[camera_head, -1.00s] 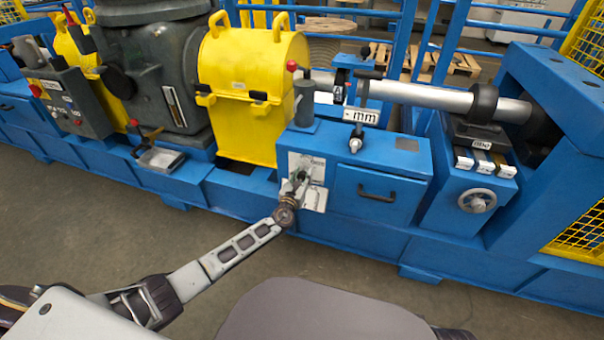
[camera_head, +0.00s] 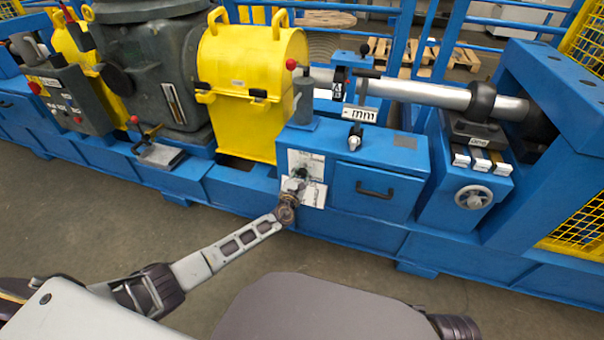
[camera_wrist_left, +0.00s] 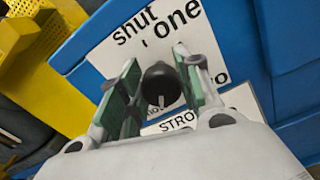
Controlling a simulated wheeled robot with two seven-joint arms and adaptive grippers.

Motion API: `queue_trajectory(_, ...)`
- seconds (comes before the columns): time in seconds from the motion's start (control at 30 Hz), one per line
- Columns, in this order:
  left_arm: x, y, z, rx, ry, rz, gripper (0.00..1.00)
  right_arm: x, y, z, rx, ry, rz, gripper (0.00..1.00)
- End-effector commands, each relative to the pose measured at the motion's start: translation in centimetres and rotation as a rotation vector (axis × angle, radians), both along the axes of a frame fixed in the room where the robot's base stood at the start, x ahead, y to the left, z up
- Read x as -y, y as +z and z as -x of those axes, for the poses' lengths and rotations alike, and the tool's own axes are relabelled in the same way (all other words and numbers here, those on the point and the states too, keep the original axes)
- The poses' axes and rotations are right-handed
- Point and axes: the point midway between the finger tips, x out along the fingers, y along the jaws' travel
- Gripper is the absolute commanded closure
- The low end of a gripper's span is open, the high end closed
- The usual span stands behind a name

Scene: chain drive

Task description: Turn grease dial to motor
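The grease dial is a black round knob with a pale pointer line (camera_wrist_left: 160,85), on a white label plate (camera_wrist_left: 105,45). The words "shut" and "one" show above the knob; other lettering is partly covered by the fingers. The word "motor" is not readable. In the head view the plate (camera_head: 313,194) is on the front of a blue cabinet. My left gripper (camera_head: 296,184) is in front of it. In the wrist view its green-padded fingers (camera_wrist_left: 160,92) are apart, one on each side of the knob, with a gap visible on the left. My right gripper is not in view.
The blue cabinet (camera_head: 398,178) has a drawer handle (camera_head: 375,191) right of the plate. The floor in front is clear.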

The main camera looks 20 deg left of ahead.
Motion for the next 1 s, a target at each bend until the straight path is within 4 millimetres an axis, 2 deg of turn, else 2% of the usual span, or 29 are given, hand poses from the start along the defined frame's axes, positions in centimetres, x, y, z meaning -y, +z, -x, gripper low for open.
queue_trajectory(0.03,0.1,-0.3,0.1,-0.004,-0.002,-0.001,0.6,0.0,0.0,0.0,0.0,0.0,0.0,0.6)
queue_trajectory(0.17,0.0,-0.2,0.1,-0.002,-0.001,0.0,0.44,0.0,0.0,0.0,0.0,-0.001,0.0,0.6)
queue_trajectory(0.67,0.0,-0.1,0.4,-0.001,0.0,0.001,0.44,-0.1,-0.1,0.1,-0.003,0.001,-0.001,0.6)
queue_trajectory(1.0,-0.1,-0.1,2.7,-0.001,0.0,0.002,0.44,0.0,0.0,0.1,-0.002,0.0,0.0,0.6)
